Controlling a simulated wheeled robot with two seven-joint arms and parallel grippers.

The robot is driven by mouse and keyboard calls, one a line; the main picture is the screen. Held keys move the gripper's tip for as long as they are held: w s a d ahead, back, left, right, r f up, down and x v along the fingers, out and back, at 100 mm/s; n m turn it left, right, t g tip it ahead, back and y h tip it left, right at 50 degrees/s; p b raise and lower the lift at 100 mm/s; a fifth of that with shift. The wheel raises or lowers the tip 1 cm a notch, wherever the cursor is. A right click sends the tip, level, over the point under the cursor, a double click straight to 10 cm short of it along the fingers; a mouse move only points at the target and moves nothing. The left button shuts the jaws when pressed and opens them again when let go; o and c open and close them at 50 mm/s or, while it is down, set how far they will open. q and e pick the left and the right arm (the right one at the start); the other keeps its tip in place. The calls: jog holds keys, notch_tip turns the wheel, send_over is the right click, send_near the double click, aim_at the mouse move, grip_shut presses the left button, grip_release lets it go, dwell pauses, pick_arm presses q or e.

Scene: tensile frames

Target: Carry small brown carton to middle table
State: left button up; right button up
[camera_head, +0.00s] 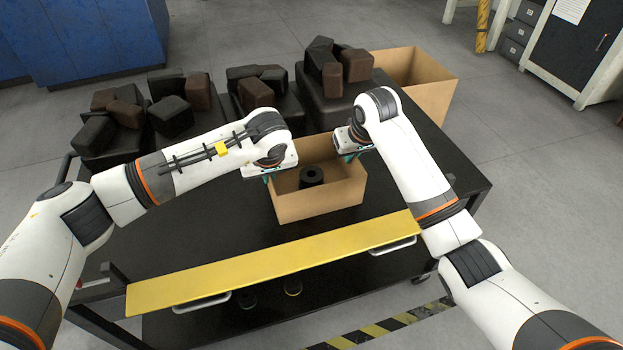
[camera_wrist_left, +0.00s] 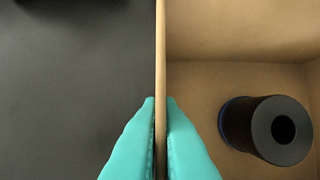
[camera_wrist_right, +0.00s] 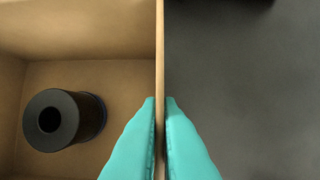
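The small brown carton (camera_head: 318,205) is open-topped and sits on or just over the black table (camera_head: 220,235), near its yellow front edge. A black cylinder with a hole (camera_head: 311,176) stands inside it; it also shows in the left wrist view (camera_wrist_left: 279,130) and the right wrist view (camera_wrist_right: 64,120). My left gripper (camera_head: 268,177) has its teal fingers (camera_wrist_left: 160,105) on both sides of the carton's left wall, closed on it. My right gripper (camera_head: 348,156) has its teal fingers (camera_wrist_right: 160,105) closed on the right wall the same way.
Black bins heaped with dark and brown blocks (camera_head: 255,92) line the back of the table. A larger brown carton (camera_head: 425,85) stands behind at the right. A yellow strip (camera_head: 270,265) with handles runs along the front. The tabletop left of the carton is clear.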

pick_arm(q)
jog(key=shift+w+r, duration=0.1)
jog(key=shift+r, duration=0.1)
grip_shut()
pick_arm(e)
jog(key=shift+r, duration=0.2)
grip_shut()
